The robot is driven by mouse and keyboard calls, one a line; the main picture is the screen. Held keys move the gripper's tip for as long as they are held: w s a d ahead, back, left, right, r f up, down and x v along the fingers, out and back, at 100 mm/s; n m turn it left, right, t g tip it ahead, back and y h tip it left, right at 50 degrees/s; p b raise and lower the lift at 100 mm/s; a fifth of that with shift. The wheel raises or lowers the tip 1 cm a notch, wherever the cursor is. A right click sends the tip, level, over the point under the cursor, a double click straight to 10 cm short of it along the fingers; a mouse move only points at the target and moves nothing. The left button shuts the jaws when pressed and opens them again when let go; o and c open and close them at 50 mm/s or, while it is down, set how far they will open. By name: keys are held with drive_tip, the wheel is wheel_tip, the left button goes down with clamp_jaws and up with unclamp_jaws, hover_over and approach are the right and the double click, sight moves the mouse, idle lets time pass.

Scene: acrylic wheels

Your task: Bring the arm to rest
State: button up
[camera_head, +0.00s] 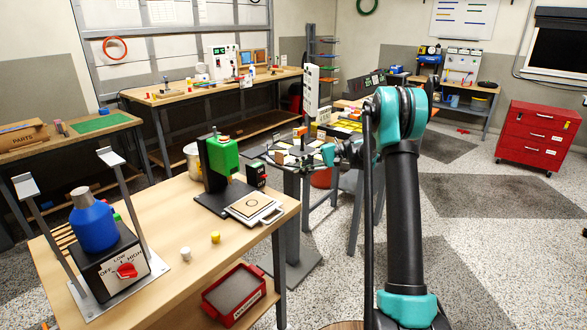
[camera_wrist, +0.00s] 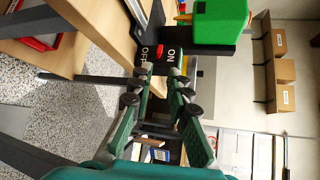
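My arm (camera_head: 403,200) stands at the right of the table in the head view. It rises from its base and bends at a teal joint at the top. My gripper (camera_head: 328,153) points left, above the floor beside the wooden table. In the wrist view my gripper (camera_wrist: 161,74) has its two fingers apart, with nothing seen between them. The black ON/OFF switch box (camera_wrist: 160,58) appears beyond the fingertips, apart from them as far as I can tell.
The wooden table (camera_head: 150,304) carries a green-headed press (camera_head: 222,157), a blue bottle (camera_head: 92,222) on a heater, and small white and yellow pieces. Open floor (camera_head: 490,240) lies right of my arm.

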drive_tip(key=s+d+f+t+h, duration=0.2)
drive_tip(key=s+d+h, duration=0.3)
drive_tip(key=s, duration=0.8)
drive_tip(key=s+d+f+n+t+h, duration=0.1)
drive_tip(key=s+d+f+h, duration=0.3)
drive_tip(key=s, duration=0.9)
drive_tip(key=s+d+f+t+h, duration=0.3)
drive_tip(key=s+d+f+h, duration=0.2)
drive_tip(key=s+d, duration=0.4)
drive_tip(key=s, duration=0.5)
drive_tip(key=shift+t+h, duration=0.3)
drive_tip(key=shift+w+d, duration=0.1)
